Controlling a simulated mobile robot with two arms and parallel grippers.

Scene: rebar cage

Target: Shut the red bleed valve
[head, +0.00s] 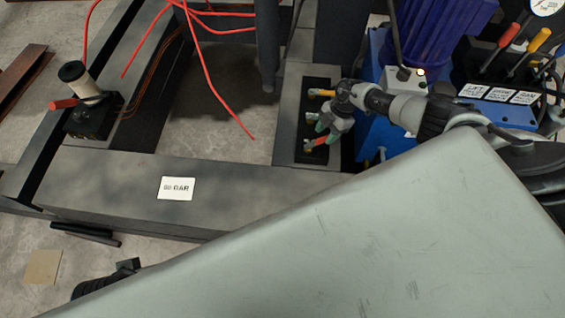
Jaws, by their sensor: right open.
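A small valve with a red handle (318,141) sits on a black plate (331,164) fixed to the grey frame, right of centre. A similar valve with a yellow handle (318,92) is on the same plate, farther back. My right gripper (327,127) reaches in from the right and is open, its fingers close above the red handle. I cannot tell whether they touch it. Another red handle (62,104) sticks out of a black block (92,118) at the far left. My left gripper is not in view.
A blue unit (370,130) stands right of the plate, with labelled coloured levers and a gauge (546,6). Red hoses (207,75) hang over the frame's opening. A grey beam (110,190) with a white label (176,188) crosses in front.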

